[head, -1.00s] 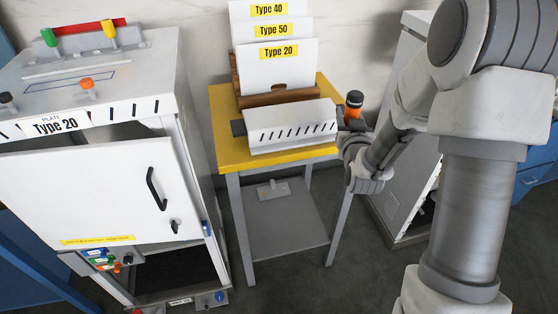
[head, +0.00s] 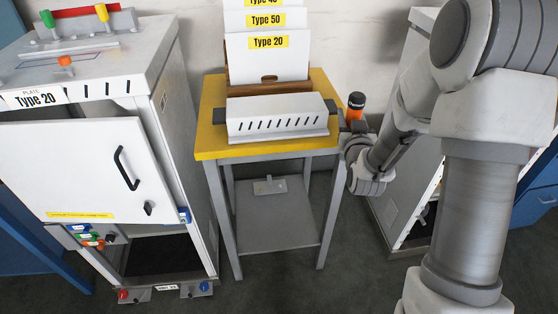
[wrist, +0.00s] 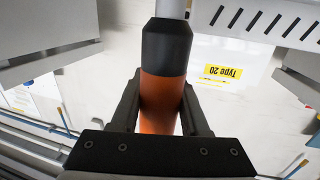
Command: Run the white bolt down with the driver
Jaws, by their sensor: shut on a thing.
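The driver is an orange handle with a black collar and a grey shaft at its top in the wrist view (wrist: 165,90). My gripper (wrist: 160,108) is shut on its orange part, one dark finger on each side. In the head view the driver (head: 356,104) stands upright beside the right end of the yellow-edged table. My gripper is mostly hidden there by my arm. I cannot make out a white bolt in either view.
A white cabinet (head: 70,165) marked Type 20 stands at left, with coloured knobs on top and below its door. The yellow-topped table (head: 209,120) holds a slotted white box (head: 277,118) and upright Type plates (head: 268,60). Another white cabinet stands behind my arm. Floor shows in front.

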